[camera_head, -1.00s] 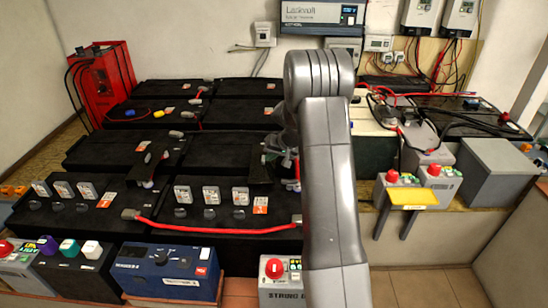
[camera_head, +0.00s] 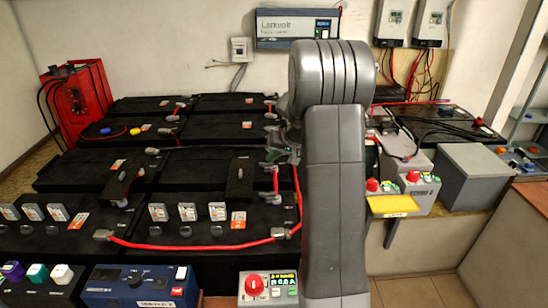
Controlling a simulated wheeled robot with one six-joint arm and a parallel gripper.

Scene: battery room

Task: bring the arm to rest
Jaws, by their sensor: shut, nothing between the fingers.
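My arm, grey and jointed, rises through the middle of the head view and covers part of the battery bank. My gripper (camera_head: 283,150) shows only in part at the left side of the arm's upper joint, above the black batteries (camera_head: 205,170). It is shut with nothing seen in it. Most of its fingers are hidden or too small to make out. A red cable (camera_head: 190,247) runs along the front batteries below it.
A red charger (camera_head: 78,100) stands at the back left. A blue inverter (camera_head: 297,27) hangs on the wall. A blue instrument (camera_head: 138,286) and a red-button box (camera_head: 266,286) stand in front. Grey boxes (camera_head: 478,172) and a yellow plate (camera_head: 397,206) are at right. Floor shows at lower right.

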